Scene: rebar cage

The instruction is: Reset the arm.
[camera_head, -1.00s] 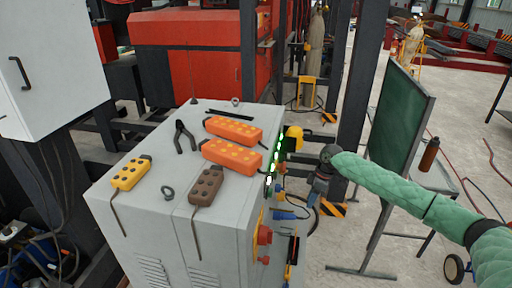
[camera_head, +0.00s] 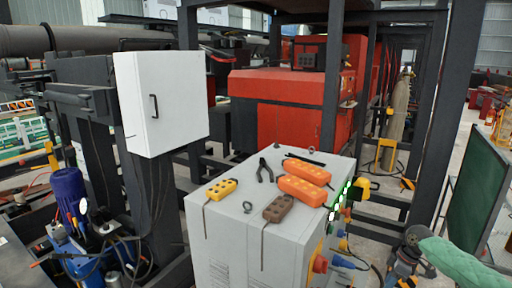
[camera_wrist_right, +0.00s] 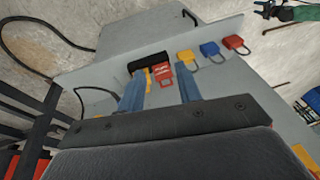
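My right arm, in a green sleeve, comes in at the lower right of the head view. Its gripper (camera_head: 404,268) is beside the right side of the grey control cabinet (camera_head: 215,252), apart from it as far as I can tell. In the right wrist view its two blue fingers (camera_wrist_right: 161,90) stand apart. A red padlock (camera_wrist_right: 162,76) and a black handle (camera_wrist_right: 148,62) on the cabinet panel show between and beyond them. No grip on either is visible. A small dark gripper on a green sleeve (camera_wrist_right: 264,10), probably my left, is at the top right of the wrist view.
Orange pendants (camera_head: 303,189), a yellow pendant (camera_head: 221,189), a brown pendant (camera_head: 279,208) and pliers (camera_head: 264,170) lie on the cabinet top. Blue (camera_wrist_right: 209,49) and yellow (camera_wrist_right: 187,57) padlocks hang on its panel. A green board (camera_head: 477,205) stands at the right.

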